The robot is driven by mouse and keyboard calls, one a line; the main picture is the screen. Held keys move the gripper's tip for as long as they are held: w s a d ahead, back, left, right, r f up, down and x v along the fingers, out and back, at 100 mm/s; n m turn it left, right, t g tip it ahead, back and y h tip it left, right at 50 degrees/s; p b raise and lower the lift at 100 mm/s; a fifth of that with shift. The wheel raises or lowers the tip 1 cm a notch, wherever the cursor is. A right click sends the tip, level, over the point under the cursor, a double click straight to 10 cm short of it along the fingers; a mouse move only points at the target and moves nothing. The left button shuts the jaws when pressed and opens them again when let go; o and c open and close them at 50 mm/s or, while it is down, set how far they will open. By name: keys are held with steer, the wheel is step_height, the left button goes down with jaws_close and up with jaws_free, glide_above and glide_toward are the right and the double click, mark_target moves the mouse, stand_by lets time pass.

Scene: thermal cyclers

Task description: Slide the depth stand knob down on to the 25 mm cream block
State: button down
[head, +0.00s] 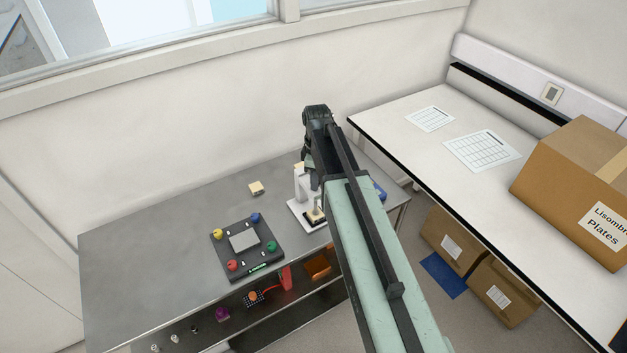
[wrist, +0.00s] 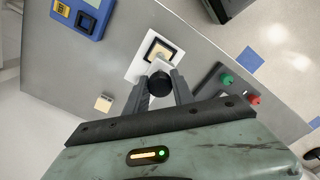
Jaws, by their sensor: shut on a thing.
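The white depth stand (head: 299,186) stands on the grey bench, partly hidden behind my arm in the head view. In the wrist view its white base (wrist: 136,70) carries a dark square with a cream block (wrist: 160,47) on it. The round black knob (wrist: 160,84) sits between the two fingers of my gripper (wrist: 160,90), which is shut on it. In the head view my gripper (head: 309,163) is at the top of the stand. The gap between knob and block cannot be judged. Another cream block (head: 256,188) lies on the bench, also in the wrist view (wrist: 103,102). No thickness marking is readable.
A dark panel (head: 262,259) with coloured knobs lies left of the stand. A blue device (wrist: 80,16) is on the stand's other side. The shelf below holds several small items. A white counter (head: 400,130) stands at right. The bench's left part is clear.

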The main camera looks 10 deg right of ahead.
steer(key=c, duration=1.1)
jaws_free()
steer(key=shift+s+a+r, duration=0.1)
steer(key=shift+s+a, duration=0.1)
steer(key=shift+s, duration=0.05)
steer(key=shift+o, duration=0.2)
steer(key=shift+w+d, duration=0.1)
step_height(320, 180, up, 8)
steer(key=p, duration=0.8)
